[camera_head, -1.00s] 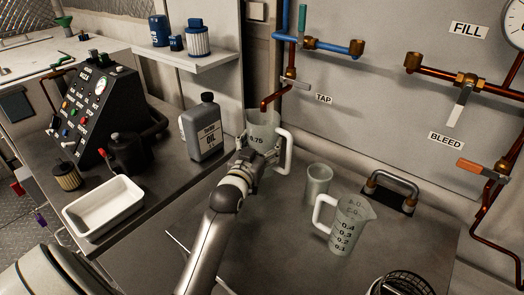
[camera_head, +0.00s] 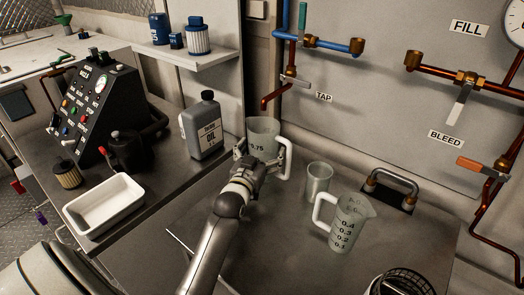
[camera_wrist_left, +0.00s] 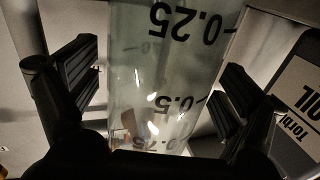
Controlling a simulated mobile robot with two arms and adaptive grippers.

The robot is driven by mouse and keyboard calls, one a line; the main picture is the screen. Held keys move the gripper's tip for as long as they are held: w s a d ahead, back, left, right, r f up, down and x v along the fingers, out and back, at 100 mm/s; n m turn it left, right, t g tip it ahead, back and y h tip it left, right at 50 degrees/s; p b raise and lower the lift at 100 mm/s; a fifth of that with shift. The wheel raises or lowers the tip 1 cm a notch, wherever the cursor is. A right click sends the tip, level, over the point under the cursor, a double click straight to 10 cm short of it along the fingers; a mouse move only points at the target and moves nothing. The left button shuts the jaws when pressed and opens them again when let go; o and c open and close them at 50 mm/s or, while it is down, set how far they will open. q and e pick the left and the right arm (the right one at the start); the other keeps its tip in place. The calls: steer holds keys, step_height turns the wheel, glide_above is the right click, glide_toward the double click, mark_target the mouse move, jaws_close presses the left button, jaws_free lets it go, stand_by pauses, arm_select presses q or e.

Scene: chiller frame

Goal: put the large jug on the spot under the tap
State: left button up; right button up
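The large jug (camera_head: 262,130), clear with a 0.75 mark and a white handle on its right, stands upright at the back of the bench. The copper tap spout (camera_head: 266,103) is just above its rim in the head view. My left gripper (camera_head: 262,156) is open around the jug's front, one finger on each side. In the left wrist view the jug (camera_wrist_left: 165,80) is between the spread fingers, with a gap at the left finger. The jug's base and the spot under it are hidden by my gripper. My right gripper is out of view.
An oil bottle (camera_head: 202,127) stands close left of the jug. A small cup (camera_head: 318,181) and a smaller measuring jug (camera_head: 345,224) stand to the right. A white tray (camera_head: 104,207) lies at the left. The middle front of the bench has free room.

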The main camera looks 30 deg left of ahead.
arm_select(q)
steer(key=shift+r, duration=0.15)
steer(key=v, duration=1.2)
steer(key=shift+b, duration=0.4)
